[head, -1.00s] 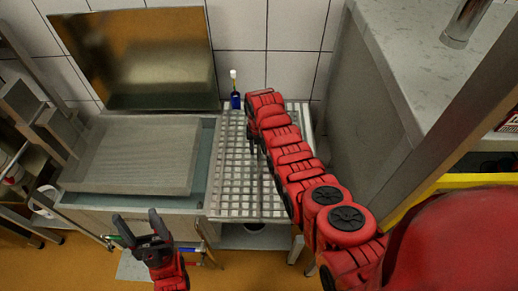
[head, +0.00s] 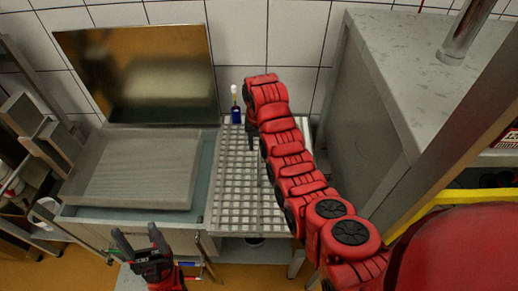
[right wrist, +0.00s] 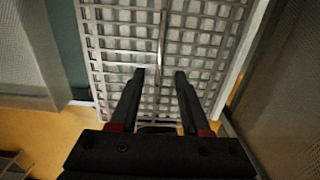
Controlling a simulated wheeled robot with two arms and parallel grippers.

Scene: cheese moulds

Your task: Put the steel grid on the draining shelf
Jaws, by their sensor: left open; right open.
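The steel grid (head: 236,180) lies flat on the draining shelf (head: 250,231), to the right of the basin; the arm hides part of its right side. The grid also shows in the right wrist view (right wrist: 115,45), with pale cells visible through its bars. My right gripper (right wrist: 160,72) is open and empty, its fingertips over the grid; I cannot tell the exact gap. In the head view the right arm mostly hides this gripper. My left gripper (head: 138,236) is open and empty, in front of the basin and apart from the grid.
A basin (head: 207,165) holding a grey tray (head: 130,165) stands left of the shelf. A blue bottle with a white cap (head: 236,112) stands at the shelf's back edge. A tall grey counter (head: 400,90) closes in the right side. A shiny panel (head: 140,70) leans at the wall.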

